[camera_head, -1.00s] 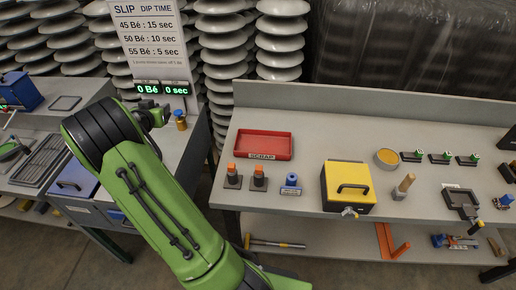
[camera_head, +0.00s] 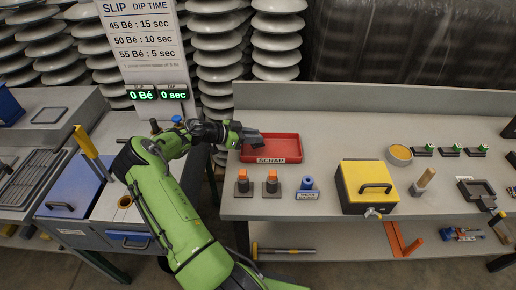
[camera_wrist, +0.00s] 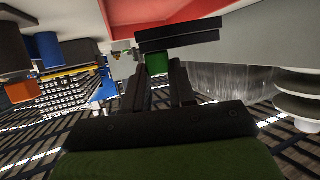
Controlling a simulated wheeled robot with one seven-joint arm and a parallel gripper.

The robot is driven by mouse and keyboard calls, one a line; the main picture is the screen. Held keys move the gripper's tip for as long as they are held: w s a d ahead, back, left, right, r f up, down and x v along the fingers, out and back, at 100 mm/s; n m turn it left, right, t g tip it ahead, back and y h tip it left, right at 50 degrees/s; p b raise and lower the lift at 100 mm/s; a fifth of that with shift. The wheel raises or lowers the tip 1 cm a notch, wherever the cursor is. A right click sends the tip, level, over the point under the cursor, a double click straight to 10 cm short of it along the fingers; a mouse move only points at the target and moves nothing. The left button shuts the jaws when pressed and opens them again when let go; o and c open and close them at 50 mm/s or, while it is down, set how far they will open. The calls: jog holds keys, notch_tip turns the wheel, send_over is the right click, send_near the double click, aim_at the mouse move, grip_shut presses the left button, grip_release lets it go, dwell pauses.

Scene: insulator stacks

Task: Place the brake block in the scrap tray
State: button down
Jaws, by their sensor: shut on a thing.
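The red scrap tray (camera_head: 285,146) sits at the left end of the long bench, with a SCRAP label on its front. My gripper (camera_head: 236,133) reaches in from the left and is shut on the brake block (camera_head: 252,136), a dark piece held over the tray's left part. In the wrist view my fingers (camera_wrist: 158,84) close around a green part under the wide dark bar of the block (camera_wrist: 178,40). The red tray shows at the top there (camera_wrist: 150,10). Whether the block touches the tray is unclear.
Two orange-topped pieces (camera_head: 272,182) and a blue piece (camera_head: 307,188) stand in front of the tray. A yellow box (camera_head: 367,182) is to the right. A gap separates this bench from the left one. The sign (camera_head: 145,45) stands behind my arm.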

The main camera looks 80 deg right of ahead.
aim_at(253, 146)
notch_tip(253, 146, down, 5)
jog(key=shift+r+b, duration=0.1)
jog(key=shift+b, duration=0.2)
jog(key=c, duration=0.9)
grip_release()
jog(key=shift+w, duration=0.1)
jog(key=v, duration=0.7)
jog(key=shift+w+a+r+p, duration=0.1)
jog(key=shift+w+a+p, duration=0.1)
jog(key=shift+p, duration=0.15)
jog(key=shift+s, duration=0.15)
